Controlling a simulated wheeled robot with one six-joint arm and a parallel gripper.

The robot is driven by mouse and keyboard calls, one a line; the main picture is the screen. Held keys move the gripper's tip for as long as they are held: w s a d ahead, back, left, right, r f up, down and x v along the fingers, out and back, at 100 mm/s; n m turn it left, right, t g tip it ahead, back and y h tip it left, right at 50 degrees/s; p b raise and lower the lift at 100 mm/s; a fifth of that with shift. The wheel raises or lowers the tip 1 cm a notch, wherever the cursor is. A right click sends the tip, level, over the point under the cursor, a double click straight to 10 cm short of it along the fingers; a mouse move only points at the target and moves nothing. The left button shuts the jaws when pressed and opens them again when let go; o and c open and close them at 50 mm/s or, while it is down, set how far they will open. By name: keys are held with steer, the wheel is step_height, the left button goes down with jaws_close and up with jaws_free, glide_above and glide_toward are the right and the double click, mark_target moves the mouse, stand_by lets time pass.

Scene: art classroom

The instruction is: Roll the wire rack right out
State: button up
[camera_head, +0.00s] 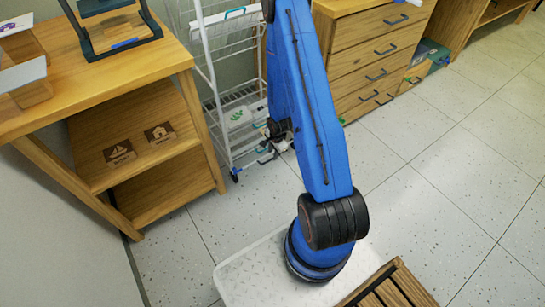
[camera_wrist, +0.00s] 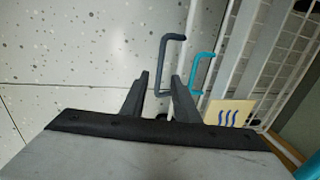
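The white wire rack (camera_head: 206,62) stands in the gap between the wooden table and the drawer cabinet, with a dark caster at its lower front. Its white bars (camera_wrist: 237,45) fill the right of the wrist view. A dark grey handle (camera_wrist: 171,37) and a teal handle (camera_wrist: 205,55) stick out at its side. My gripper (camera_wrist: 161,80) is open, its two dark fingers apart. The grey handle shows between and beyond the fingertips; I cannot tell whether they touch it. In the head view my gripper (camera_head: 278,136) is low beside the rack's front, partly hidden by my blue arm.
The wooden table (camera_head: 168,60) with shelves stands left of the rack. The drawer cabinet (camera_head: 375,55) stands on its right. A slatted wooden thing (camera_head: 392,287) is at the bottom. The tiled floor (camera_head: 440,150) is clear at right.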

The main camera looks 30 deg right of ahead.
steer(key=shift+w+f, duration=0.2)
steer(key=shift+f, duration=0.75)
steer(key=shift+w+f, duration=0.15)
steer(key=shift+f, duration=0.75)
steer(key=shift+c, duration=0.7)
jaws_close()
